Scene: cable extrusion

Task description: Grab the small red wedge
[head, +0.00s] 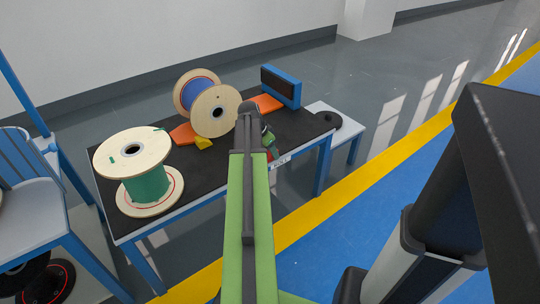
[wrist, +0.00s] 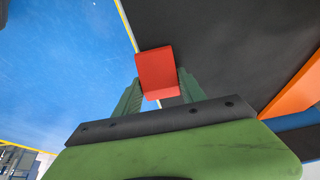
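The small red wedge (wrist: 156,72) is between the two green fingers of my gripper (wrist: 160,80) in the wrist view. The fingers meet its left and right sides, and its far end sticks out past the fingertips. In the head view my gripper (head: 268,140) is at the front right edge of the black-topped table (head: 190,180), largely hidden behind my arm. Only a small bit of the red wedge (head: 272,154) shows there. I cannot tell whether the wedge touches the table.
A green cable spool (head: 145,185) stands at the table's left. A blue cable spool (head: 198,95) on an orange base, a yellow block (head: 204,143) and a blue-framed box (head: 281,86) are towards the back. A lower side table (head: 346,139) holds a black disc.

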